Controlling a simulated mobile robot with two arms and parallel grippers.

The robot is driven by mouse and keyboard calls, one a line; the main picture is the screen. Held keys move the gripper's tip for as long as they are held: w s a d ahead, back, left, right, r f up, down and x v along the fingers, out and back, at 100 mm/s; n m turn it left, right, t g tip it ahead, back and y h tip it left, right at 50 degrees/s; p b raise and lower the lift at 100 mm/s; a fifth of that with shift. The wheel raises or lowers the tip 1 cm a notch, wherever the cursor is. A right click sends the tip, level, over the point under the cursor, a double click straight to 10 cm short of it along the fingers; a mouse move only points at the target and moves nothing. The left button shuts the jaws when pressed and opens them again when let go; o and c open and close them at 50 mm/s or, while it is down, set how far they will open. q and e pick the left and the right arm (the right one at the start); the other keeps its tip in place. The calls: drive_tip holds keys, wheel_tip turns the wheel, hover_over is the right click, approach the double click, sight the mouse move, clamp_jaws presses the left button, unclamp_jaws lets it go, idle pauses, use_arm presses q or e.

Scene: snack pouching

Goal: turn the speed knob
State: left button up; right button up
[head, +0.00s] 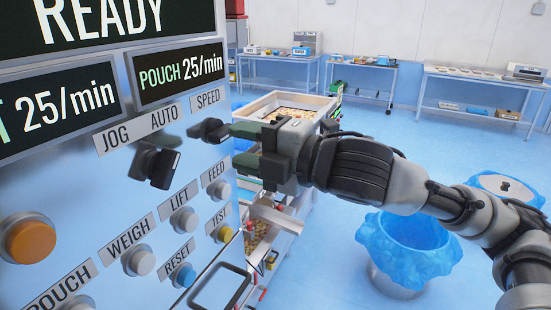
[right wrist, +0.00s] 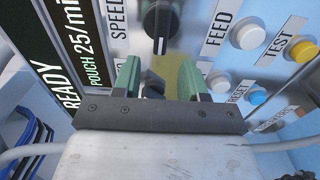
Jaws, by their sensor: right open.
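The speed knob (head: 212,130) is a black knob under the SPEED label on the machine's panel. In the right wrist view the knob (right wrist: 158,18) is at the top centre, beyond the fingertips. My right gripper (head: 240,145) is open, with its green fingers pointing at the panel close to the right of the knob. In the right wrist view the open jaws (right wrist: 158,80) hold nothing, and I cannot tell whether a finger touches the knob. My left gripper is out of view.
The black JOG/AUTO knob (head: 160,166) is left of the speed knob. Below are several buttons, including FEED (head: 219,190) and an orange one (head: 28,240). A blue-lined bin (head: 405,250) stands on the floor at right. Work tables (head: 480,110) line the back wall.

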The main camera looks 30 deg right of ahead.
drive_tip(key=b+v, duration=0.1)
drive_tip(key=v, duration=0.5)
drive_tip(key=shift+s+d, duration=0.2)
drive_tip(key=shift+s, duration=0.15)
